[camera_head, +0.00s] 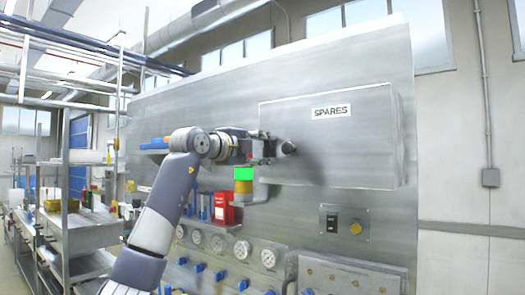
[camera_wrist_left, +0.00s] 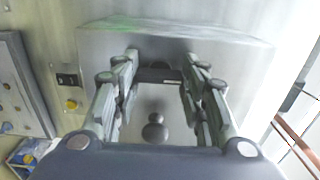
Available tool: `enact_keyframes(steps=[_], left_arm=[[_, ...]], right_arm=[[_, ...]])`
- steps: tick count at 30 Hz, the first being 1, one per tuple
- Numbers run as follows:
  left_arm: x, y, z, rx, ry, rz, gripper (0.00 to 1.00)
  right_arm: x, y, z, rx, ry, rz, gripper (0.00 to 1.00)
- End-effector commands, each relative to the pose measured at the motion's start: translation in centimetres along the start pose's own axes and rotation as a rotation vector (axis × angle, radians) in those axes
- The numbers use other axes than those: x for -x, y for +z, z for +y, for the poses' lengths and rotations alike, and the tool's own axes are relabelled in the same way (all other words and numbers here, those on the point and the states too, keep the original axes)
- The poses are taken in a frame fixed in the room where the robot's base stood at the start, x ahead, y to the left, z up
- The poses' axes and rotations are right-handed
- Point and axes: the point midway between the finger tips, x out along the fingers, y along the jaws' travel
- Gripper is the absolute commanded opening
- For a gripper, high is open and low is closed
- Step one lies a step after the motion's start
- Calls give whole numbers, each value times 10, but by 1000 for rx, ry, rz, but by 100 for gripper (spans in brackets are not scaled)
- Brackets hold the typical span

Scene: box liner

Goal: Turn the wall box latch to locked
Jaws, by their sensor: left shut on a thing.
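The grey wall box (camera_head: 350,160) with a "SPARES" label is mounted on the metal wall panel. Its dark latch knob (camera_head: 288,147) sits at the box's left side. My left gripper (camera_head: 270,148) reaches in from the left and is at the latch. In the left wrist view the box front (camera_wrist_left: 225,60) fills the upper middle, and my left gripper's fingers (camera_wrist_left: 158,82) are closed around a dark bar-like part of the latch (camera_wrist_left: 158,74). The fingers partly hide the latch, so its exact angle is hard to tell. My right gripper is not in view.
Below the box are a switch plate with a yellow button (camera_head: 356,229), several gauges (camera_head: 242,248) and blue valves. A green-topped yellow can (camera_head: 243,182) and a red box (camera_head: 224,210) stand close below my left gripper. Shelving (camera_head: 65,190) stands far left.

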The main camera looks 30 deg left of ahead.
Motion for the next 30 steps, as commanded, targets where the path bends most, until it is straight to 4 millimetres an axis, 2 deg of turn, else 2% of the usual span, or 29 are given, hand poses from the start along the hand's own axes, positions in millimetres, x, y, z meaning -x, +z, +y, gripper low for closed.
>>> enact_keyframes(steps=[9, 10, 12, 23, 26, 30], left_arm=[[0, 1, -1, 4, -3, -1, 16], [0, 1, -1, 4, -3, -1, 44], [0, 1, -1, 4, -2, -1, 60], [1, 0, 0, 2, 0, 0, 60], [6, 1, 0, 2, 0, -1, 60], [22, 2, 0, -1, -2, -2, 60]], right_arm=[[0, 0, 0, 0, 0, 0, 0], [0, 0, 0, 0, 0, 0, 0], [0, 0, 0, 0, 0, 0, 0], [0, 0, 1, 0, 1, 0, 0], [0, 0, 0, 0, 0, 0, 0], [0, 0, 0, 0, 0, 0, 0]])
